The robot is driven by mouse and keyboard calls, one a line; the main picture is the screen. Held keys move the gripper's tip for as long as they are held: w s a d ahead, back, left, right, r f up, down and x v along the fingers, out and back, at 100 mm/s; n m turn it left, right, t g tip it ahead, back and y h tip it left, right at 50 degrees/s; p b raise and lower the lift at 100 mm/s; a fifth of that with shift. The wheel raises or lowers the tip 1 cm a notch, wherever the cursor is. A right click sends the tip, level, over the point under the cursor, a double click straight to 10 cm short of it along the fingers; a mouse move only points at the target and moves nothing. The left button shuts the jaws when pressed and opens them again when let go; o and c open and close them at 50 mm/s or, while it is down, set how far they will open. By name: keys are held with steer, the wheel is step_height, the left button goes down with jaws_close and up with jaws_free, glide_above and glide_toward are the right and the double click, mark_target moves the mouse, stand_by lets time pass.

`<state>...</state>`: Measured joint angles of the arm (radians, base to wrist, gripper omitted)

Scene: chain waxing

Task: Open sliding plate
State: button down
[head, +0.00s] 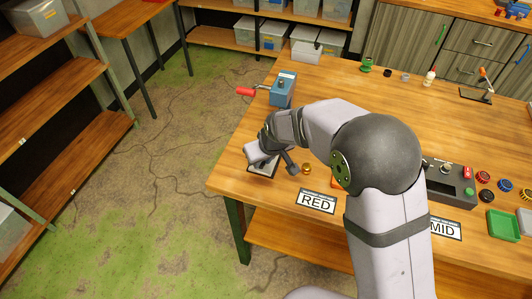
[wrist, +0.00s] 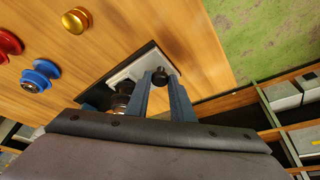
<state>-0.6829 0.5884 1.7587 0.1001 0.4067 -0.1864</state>
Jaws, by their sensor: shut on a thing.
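The sliding plate (wrist: 127,68) is a light grey plate on a dark base near the table's corner, seen in the wrist view. A small black knob (wrist: 160,74) stands on it. My gripper (wrist: 161,80) has its two blue fingers on either side of this knob and is shut on it. A dark, round part (wrist: 121,103) beside the left finger is partly hidden. In the head view my gripper (head: 264,157) is low over the plate (head: 262,171), and my wrist hides most of it. I cannot tell how far the plate is slid.
A gold knob (head: 306,168) stands right of the plate. A blue box with a red-handled crank (head: 283,90) is behind it. The RED sign (head: 316,201) lies in front. The table (head: 232,172) ends just left of the plate.

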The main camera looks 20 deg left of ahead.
steer(key=shift+w, duration=0.1)
steer(key=c, duration=1.5)
jaws_free()
steer(key=shift+c, duration=0.2)
steer(key=shift+r, duration=0.15)
steer(key=b+v, duration=0.2)
steer(key=v, duration=0.5)
